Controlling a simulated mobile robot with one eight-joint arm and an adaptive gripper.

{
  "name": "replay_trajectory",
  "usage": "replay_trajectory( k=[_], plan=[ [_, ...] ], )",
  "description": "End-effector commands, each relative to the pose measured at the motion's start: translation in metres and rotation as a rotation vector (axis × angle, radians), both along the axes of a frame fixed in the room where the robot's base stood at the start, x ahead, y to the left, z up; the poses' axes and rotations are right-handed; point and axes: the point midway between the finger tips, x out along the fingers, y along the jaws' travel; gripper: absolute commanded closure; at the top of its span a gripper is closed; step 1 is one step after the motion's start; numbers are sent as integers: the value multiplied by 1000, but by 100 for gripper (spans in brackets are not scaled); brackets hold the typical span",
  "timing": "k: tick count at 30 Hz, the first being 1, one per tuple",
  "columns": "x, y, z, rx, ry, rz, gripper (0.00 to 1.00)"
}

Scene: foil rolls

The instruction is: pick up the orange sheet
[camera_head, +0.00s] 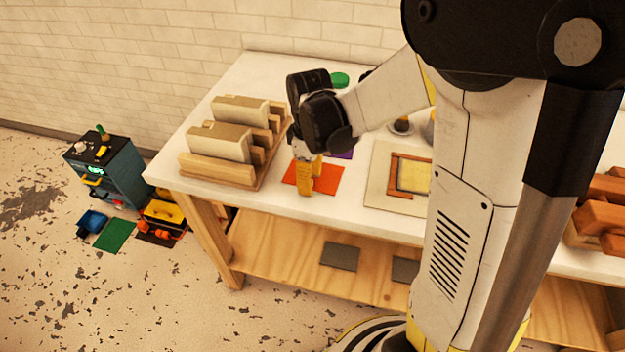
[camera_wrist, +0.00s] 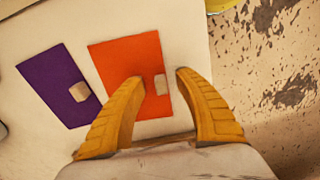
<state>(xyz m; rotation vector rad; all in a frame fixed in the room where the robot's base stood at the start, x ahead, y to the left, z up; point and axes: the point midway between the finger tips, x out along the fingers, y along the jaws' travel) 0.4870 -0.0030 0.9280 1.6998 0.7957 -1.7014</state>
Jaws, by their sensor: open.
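The orange sheet (camera_head: 327,180) lies flat on the white table. In the wrist view the orange sheet (camera_wrist: 122,62) is a rectangle with a small beige block (camera_wrist: 160,84) on its right part. My gripper (camera_head: 305,190) is above the sheet with its yellow fingers pointing down. In the wrist view my open gripper (camera_wrist: 159,80) has one fingertip over the sheet and the other past its right edge. The block shows between the fingertips, and nothing is held. I cannot tell how far the fingertips are above the sheet.
A purple sheet (camera_wrist: 52,82) with its own beige block lies left of the orange one in the wrist view. A wooden rack (camera_head: 218,170) stands left of my gripper. A framed board (camera_head: 379,190) lies to the right. The table's front edge is near.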

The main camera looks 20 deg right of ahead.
Motion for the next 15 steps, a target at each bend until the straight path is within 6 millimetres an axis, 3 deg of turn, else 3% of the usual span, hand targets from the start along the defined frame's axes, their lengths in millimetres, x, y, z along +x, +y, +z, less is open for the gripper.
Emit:
replay_trajectory(
  k=[2,8,12,15],
  plan=[
    [0,0,-9,0,0,0,60],
    [0,0,-7,0,0,0,60],
    [0,0,-7,0,0,0,100],
    [0,0,-7,0,0,0,100]
  ],
)
